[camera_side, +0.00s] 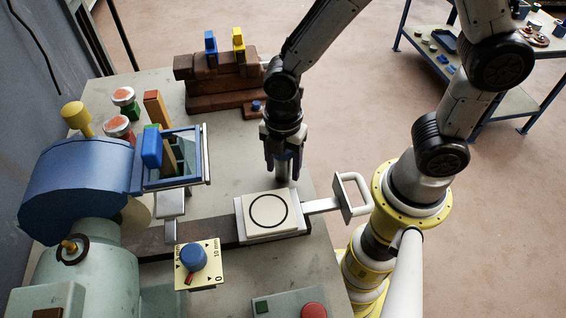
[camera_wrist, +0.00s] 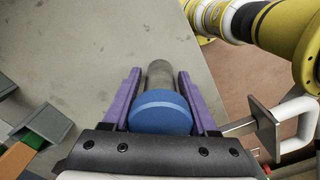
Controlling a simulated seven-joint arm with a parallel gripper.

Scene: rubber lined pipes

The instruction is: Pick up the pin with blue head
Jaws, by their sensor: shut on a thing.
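The pin with blue head shows in the wrist view with its round blue head (camera_wrist: 160,112) near the camera and its grey shaft (camera_wrist: 160,75) pointing away. My gripper (camera_wrist: 158,88) has purple fingers on both sides of the pin, shut on it at the head. In the side view my gripper (camera_side: 283,168) points down above the table, behind the pale square plate with a black ring (camera_side: 268,211). The grey shaft shows between the fingers there; the blue head is mostly hidden.
A green machine with a blue guard (camera_side: 75,185) and open blue-framed box stands left. A brown block (camera_side: 215,85) with blue and yellow pieces stands behind. A white handle (camera_side: 352,195) juts out right of the plate. A dial (camera_side: 193,256) and control box (camera_side: 290,303) are in front.

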